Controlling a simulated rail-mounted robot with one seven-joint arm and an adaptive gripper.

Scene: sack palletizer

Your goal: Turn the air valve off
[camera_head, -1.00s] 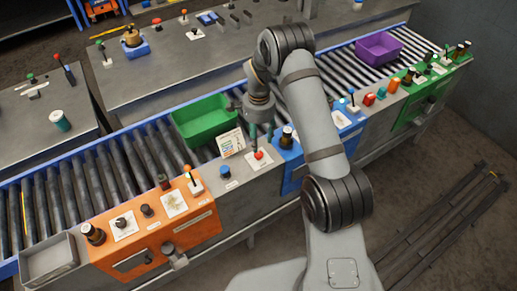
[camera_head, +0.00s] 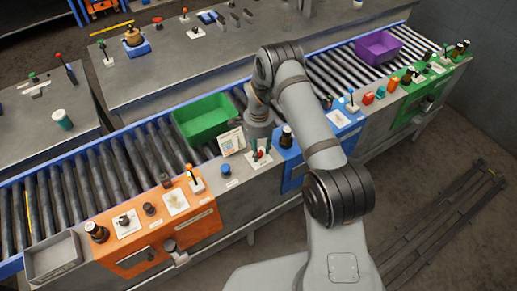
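No label that I can read names the air valve. A small red knob (camera_head: 259,156) sits on a white plate on the grey console section, between the orange and blue panels. My gripper (camera_head: 261,151) points down at this knob, with its dark green fingers apart on either side of it. The fingers hide part of the knob and plate. I cannot tell whether they touch it.
A small upright card (camera_head: 231,141) and a blue button (camera_head: 226,170) stand close left of my gripper. A dark bottle-like knob (camera_head: 286,137) stands close right on the blue panel. Behind are a green bin (camera_head: 205,118) and the roller conveyor (camera_head: 90,182). An orange panel (camera_head: 160,233) lies left.

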